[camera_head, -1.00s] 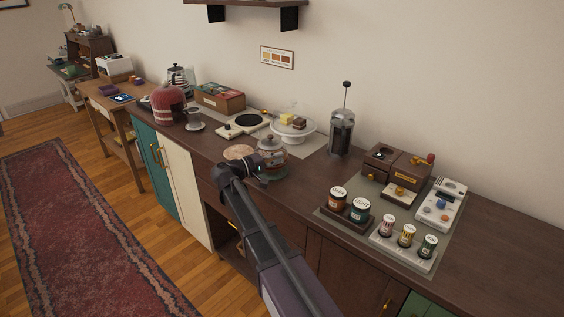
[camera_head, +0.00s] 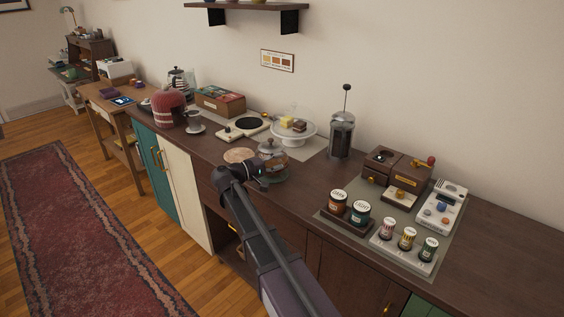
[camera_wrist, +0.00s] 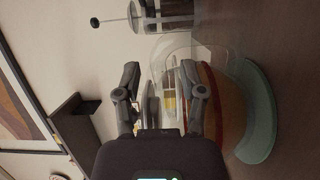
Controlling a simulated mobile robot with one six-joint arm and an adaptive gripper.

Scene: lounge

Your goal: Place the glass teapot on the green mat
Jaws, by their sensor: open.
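Only a little of the round mat (camera_head: 279,180) shows in the head view. My gripper (camera_head: 262,172) is at the teapot's near left side. In the wrist view my gripper (camera_wrist: 160,72) has its two fingers apart, with the teapot just beyond them. I cannot tell whether a finger touches the glass.
A round wooden board (camera_head: 239,155) lies left of the teapot. A white cake stand (camera_head: 293,136) and a French press (camera_head: 342,136) stand behind it. Jars (camera_head: 360,211) and a grinder set (camera_head: 396,168) sit on a grey mat to the right. Bare counter (camera_head: 305,185) lies between.

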